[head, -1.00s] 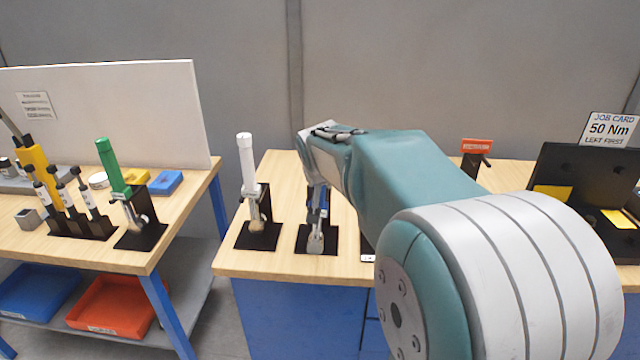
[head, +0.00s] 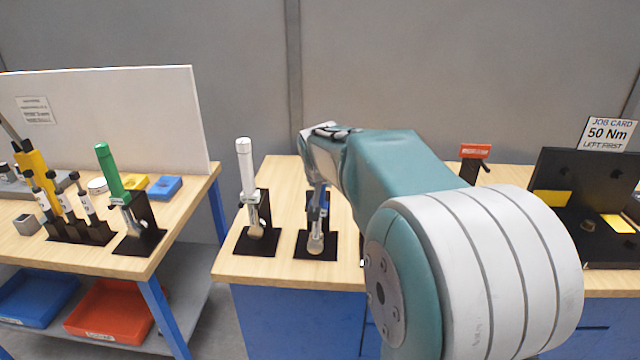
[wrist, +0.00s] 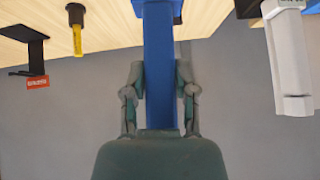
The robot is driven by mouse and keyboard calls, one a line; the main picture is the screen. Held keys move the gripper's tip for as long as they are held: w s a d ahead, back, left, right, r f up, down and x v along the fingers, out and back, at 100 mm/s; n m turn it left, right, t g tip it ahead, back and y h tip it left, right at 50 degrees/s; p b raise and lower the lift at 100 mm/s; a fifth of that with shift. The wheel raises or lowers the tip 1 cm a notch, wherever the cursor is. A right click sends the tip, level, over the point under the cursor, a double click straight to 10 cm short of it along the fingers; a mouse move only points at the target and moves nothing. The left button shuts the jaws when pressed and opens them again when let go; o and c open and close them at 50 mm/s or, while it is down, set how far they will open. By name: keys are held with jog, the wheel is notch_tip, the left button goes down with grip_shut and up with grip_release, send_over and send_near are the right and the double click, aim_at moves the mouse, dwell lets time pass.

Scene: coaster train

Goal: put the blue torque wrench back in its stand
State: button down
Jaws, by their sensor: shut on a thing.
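The blue torque wrench shows in the head view as a silver shaft and head (head: 316,240), upright at the second black stand (head: 303,251) on the middle bench. Its blue handle (wrist: 160,60) fills the centre of the wrist view. My gripper (wrist: 160,97) is shut on this handle, one finger on each side. In the head view my arm hides the handle's top and most of the gripper. The wrench's lower end is over the stand's base; I cannot tell whether it is fully seated.
A white wrench (head: 246,180) stands close by on the left in its own stand. A green wrench (head: 112,172) stands on the left bench beside several small tools. A red-labelled holder (head: 475,152) and an open black case (head: 585,185) are to the right.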

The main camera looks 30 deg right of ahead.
jog(key=shift+w+d+r, duration=0.1)
jog(key=shift+w+d, duration=0.45)
jog(key=shift+w, duration=0.25)
jog(key=shift+w+d+r, duration=0.1)
jog(key=shift+w+d, duration=0.4)
jog(key=shift+w, duration=0.35)
jog(key=shift+w+d, duration=0.55)
jog(key=shift+w, duration=0.25)
jog(key=shift+d, duration=0.1)
dwell(0.5)
